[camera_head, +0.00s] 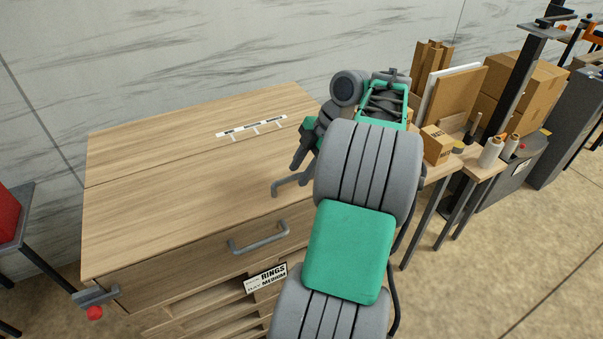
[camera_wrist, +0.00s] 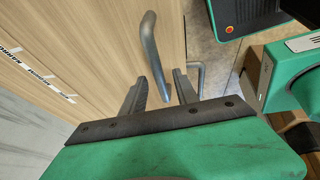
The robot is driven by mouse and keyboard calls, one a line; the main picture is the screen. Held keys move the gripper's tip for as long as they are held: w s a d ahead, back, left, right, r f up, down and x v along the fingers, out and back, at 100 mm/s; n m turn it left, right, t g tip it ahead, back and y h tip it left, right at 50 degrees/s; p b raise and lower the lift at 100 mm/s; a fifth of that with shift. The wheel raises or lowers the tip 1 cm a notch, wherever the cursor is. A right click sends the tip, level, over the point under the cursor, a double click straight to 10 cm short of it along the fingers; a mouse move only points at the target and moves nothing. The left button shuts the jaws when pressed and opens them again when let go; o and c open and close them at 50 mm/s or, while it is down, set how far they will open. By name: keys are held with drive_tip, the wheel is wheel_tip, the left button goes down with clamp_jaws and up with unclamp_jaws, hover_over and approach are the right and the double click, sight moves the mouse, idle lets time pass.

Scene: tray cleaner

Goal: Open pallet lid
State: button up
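The pallet lid (camera_head: 150,200) is a flat light-wood top, closed on a wooden box. A grey bar handle (camera_head: 288,185) stands on its right part, partly hidden by my arm in the head view. My gripper (camera_head: 297,165) is just above and behind that handle. In the wrist view a grey bar handle (camera_wrist: 149,50) reaches down between the two fingers of my gripper (camera_wrist: 160,88). The fingers are apart, with gaps visible beside the bar; contact is not clear. A second grey handle (camera_head: 258,240) is on the box's front.
A label strip (camera_head: 252,127) lies on the wooden top. A side table with a small carton (camera_head: 436,145) and rolls stands right. A red object (camera_head: 8,215) is left.

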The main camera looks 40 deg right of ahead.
drive_tip(key=shift+c, duration=0.5)
clamp_jaws()
idle(0.9)
